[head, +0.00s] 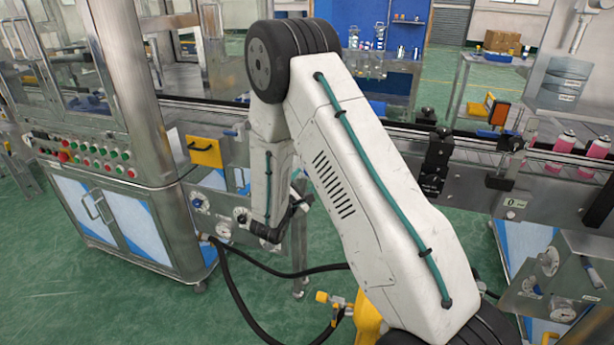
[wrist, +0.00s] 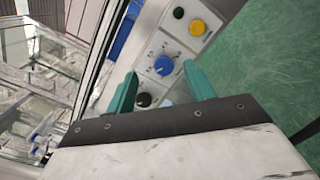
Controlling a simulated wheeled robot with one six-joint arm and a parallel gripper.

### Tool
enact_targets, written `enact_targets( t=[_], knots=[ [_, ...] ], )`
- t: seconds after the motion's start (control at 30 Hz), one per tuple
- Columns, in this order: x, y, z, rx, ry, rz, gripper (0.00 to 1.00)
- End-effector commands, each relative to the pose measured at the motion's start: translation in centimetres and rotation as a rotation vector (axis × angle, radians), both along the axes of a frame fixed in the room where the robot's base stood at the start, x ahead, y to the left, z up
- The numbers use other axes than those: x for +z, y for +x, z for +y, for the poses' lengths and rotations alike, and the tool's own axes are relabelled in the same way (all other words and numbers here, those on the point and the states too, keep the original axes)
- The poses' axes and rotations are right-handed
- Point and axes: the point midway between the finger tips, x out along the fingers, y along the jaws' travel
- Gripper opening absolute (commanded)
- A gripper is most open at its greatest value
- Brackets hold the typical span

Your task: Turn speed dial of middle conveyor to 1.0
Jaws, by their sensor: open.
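In the wrist view a blue dial (wrist: 163,65), with scale marks around it, sits on a light grey control panel (wrist: 172,38). My gripper (wrist: 161,78) is open, with one teal finger on each side of the dial's line. The dial shows in the gap between the fingertips. I cannot tell how far the fingertips are from it, and no contact is visible. The pointer's exact setting is too small to read. In the head view my white arm reaches down in front of the conveyor line, and my gripper's fingers cannot be made out there.
A black knob (wrist: 143,100) lies near the left finger. A yellow button (wrist: 197,28) and a dark button (wrist: 178,12) are on the same panel. In the head view a steel cabinet (head: 140,225) stands left of my arm, and black hoses (head: 232,290) run near the green floor.

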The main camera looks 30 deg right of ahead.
Motion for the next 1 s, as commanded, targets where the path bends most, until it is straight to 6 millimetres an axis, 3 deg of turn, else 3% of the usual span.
enact_targets(
  t=[0.03, 0.17, 0.63, 1.0],
  knots=[
    [-1.1, 0.4, 0.4, 0.028, -0.004, 0.009, 0.54],
    [-2.1, 1.2, 0.6, 0.067, -0.008, 0.015, 0.54],
    [-2.2, 5.2, -4.6, 0.068, -0.008, 0.015, 0.54],
    [-2.1, 5.8, -5.3, 0.069, -0.009, 0.016, 0.54]
  ],
)
